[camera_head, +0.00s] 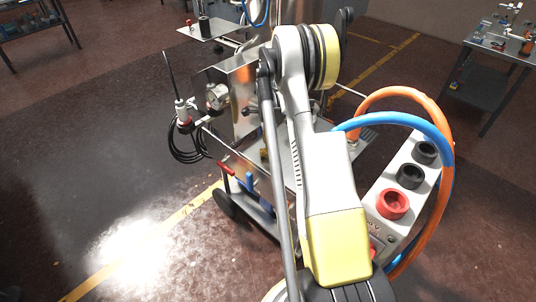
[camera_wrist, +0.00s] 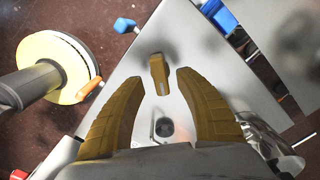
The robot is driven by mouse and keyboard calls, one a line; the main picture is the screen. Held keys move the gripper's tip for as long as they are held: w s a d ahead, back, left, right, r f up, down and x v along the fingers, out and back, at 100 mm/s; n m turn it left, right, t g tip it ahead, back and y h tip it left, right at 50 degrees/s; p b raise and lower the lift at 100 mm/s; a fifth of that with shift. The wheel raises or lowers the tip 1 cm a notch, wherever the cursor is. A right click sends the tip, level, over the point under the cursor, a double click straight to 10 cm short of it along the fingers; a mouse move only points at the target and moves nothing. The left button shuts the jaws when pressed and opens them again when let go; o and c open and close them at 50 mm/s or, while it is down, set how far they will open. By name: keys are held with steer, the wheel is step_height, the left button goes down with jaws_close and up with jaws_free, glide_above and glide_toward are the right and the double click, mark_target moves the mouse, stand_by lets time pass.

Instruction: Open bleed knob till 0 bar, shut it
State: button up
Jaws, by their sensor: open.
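In the wrist view, a small brass-yellow knob or lever (camera_wrist: 159,70) stands upright between the tips of my gripper (camera_wrist: 157,77). The two ochre fingers are spread apart, with a visible gap on each side of the knob. I cannot tell for sure that this is the bleed knob. Below it a dark round fitting (camera_wrist: 163,128) sits on the pale metal plate (camera_wrist: 140,75). In the head view, a round gauge (camera_head: 217,96) is on the machine at left of my arm; its reading is too small to make out. My arm hides my gripper in this view.
A red handle (camera_head: 225,168) and a blue handle (camera_head: 250,181) stick out from the wheeled steel machine. A box with red and black round parts (camera_head: 400,185) and orange (camera_head: 446,120) and blue hoses stands at right. Floor at left is clear.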

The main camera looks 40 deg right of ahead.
step_height(320, 180, down, 3)
steer(key=shift+f+b, duration=0.2)
steer(key=shift+b, duration=0.25)
steer(key=shift+c, duration=0.5)
jaws_close()
